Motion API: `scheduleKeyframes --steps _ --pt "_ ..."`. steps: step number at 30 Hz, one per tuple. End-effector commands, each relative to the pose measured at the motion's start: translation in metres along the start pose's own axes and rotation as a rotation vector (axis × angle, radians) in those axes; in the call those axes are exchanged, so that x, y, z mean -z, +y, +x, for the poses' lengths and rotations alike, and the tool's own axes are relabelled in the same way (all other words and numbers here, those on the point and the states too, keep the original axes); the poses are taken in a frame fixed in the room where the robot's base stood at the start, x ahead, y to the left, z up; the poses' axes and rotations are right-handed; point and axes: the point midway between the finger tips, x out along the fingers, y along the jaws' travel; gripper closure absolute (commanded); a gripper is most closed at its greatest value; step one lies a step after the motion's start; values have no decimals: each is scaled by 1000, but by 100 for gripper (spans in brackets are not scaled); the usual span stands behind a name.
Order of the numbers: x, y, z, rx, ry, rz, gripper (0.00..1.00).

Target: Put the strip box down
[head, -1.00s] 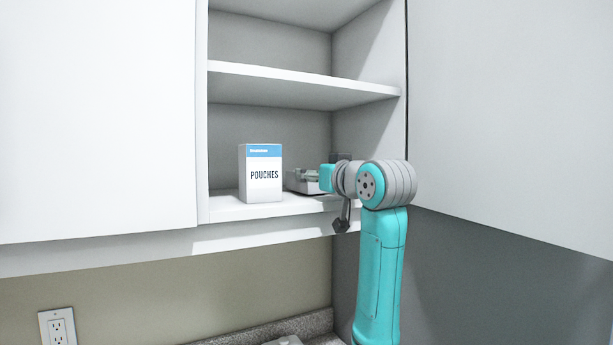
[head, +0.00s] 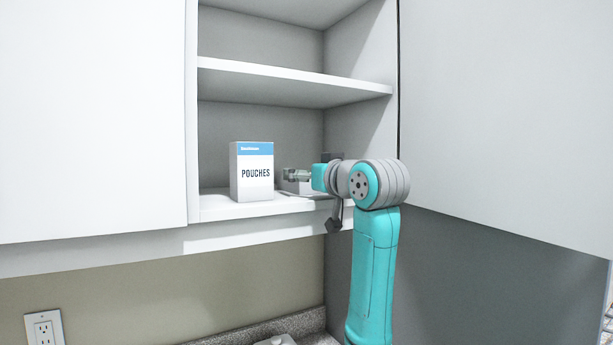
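My gripper (head: 297,175) reaches into the open cabinet from the right, at the lower shelf, its fingers pointing left.
A white and blue pouches box (head: 252,172) stands upright on the lower shelf (head: 225,210), close left of my gripper. The upper shelf (head: 290,82) is above and looks empty. A dark object (head: 333,157) shows behind my wrist. An open door (head: 500,110) is at the right.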

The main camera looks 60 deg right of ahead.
Motion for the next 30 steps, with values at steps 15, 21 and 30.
scheduleKeyframes --steps 15,21,30 --pt "1 1 -94 -3 4 -2 19" --pt "0 0 -113 -1 1 -1 19" --pt "0 0 -117 -1 0 0 19"
